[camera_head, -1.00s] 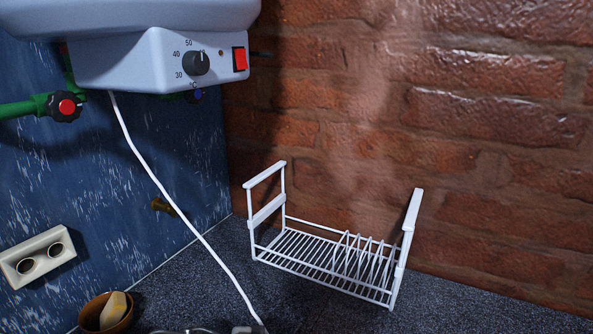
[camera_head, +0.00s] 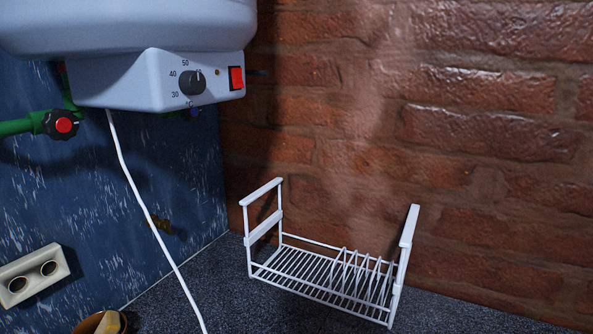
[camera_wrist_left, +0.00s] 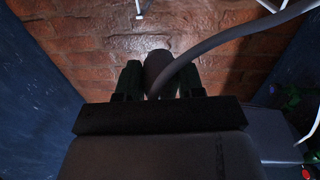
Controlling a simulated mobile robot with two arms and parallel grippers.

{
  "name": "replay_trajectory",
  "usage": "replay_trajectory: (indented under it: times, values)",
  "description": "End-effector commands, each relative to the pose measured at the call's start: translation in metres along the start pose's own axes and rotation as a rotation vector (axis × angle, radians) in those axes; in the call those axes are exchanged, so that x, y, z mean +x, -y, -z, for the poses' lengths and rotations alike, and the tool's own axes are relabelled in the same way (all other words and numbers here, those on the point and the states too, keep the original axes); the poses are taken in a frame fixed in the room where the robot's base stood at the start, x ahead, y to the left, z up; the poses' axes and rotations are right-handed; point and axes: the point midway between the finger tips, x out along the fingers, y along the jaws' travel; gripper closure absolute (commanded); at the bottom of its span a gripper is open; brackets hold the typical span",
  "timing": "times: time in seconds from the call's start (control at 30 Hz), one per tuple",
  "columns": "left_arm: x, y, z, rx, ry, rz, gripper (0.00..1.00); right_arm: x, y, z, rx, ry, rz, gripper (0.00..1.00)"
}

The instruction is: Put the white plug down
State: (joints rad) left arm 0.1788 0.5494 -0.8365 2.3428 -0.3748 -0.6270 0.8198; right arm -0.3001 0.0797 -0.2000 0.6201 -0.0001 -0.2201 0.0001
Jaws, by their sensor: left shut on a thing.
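In the left wrist view, my left gripper (camera_wrist_left: 160,78) is shut on the plug (camera_wrist_left: 157,62), which looks dull grey-brown in shadow. A cord (camera_wrist_left: 215,45) runs from the plug up to the right. The fingers hide part of the plug. In the head view, the white cord (camera_head: 139,206) hangs from the water heater (camera_head: 160,80) and leaves the frame at the bottom. The plug and my left gripper are outside the head view. My right gripper is in neither view.
A white wire dish rack (camera_head: 320,275) stands on the dark speckled counter (camera_head: 235,300) by the brick wall. A double socket (camera_head: 33,277) is on the blue wall at left. A brown bowl (camera_head: 90,324) is cut off at the bottom edge. Counter left of the rack is clear.

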Motion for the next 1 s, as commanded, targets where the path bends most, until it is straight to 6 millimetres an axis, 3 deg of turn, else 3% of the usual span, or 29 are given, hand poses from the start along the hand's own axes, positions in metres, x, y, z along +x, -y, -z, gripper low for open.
replay_trajectory:
  times: [0.27,0.6,0.8,1.0]
  values:
    - [-0.035,0.048,-0.03,-0.009,0.006,0.262,1.0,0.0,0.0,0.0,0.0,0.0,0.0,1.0]
    - [-0.093,0.097,-0.067,-0.007,0.005,0.545,1.0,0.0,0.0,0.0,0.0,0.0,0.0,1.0]
    - [-0.11,0.108,-0.074,-0.001,0.0,0.61,1.0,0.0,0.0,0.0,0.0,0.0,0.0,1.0]
    - [-0.112,0.11,-0.075,-0.005,-0.002,0.618,1.0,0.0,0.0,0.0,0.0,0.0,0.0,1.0]
